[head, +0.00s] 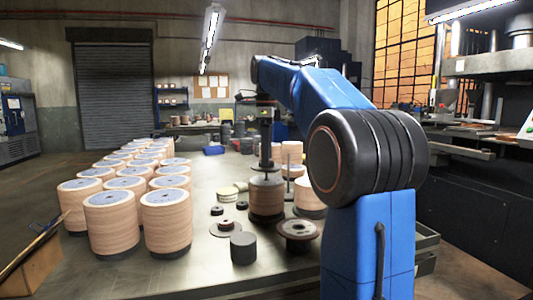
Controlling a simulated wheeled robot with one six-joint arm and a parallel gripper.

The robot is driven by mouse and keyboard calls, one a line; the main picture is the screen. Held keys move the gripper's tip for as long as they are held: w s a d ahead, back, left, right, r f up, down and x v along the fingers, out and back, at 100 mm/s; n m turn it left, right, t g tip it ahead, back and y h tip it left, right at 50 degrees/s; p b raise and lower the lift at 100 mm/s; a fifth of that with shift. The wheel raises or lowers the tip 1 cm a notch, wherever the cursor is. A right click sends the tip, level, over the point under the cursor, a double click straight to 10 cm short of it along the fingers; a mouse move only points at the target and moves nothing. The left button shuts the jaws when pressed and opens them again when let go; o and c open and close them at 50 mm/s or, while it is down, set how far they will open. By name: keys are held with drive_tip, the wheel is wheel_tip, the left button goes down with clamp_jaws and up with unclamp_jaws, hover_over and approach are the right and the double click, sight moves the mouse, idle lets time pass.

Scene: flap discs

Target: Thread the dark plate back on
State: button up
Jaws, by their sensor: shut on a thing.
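My gripper (266,164) points straight down at the middle right of the table. It is shut on a dark round plate (267,179), at the top of a tan stack of flap discs (267,202). The plate looks level and lined up with the stack. I cannot tell whether it touches the stack or sits slightly above it. The fingertips are small and dark here, and any post inside the stack is hidden.
Many tan disc stacks (112,222) fill the table's left side. A dark flanged piece (300,229), a dark grey cylinder (243,248) and small dark rings (226,226) lie in front of the held plate. More tan stacks (308,194) stand close on its right.

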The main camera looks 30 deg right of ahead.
drive_tip(key=shift+f, duration=0.75)
idle(0.4)
drive_tip(key=shift+f, duration=1.2)
drive_tip(key=o, duration=1.5)
wheel_tip(320, 180, up, 12)
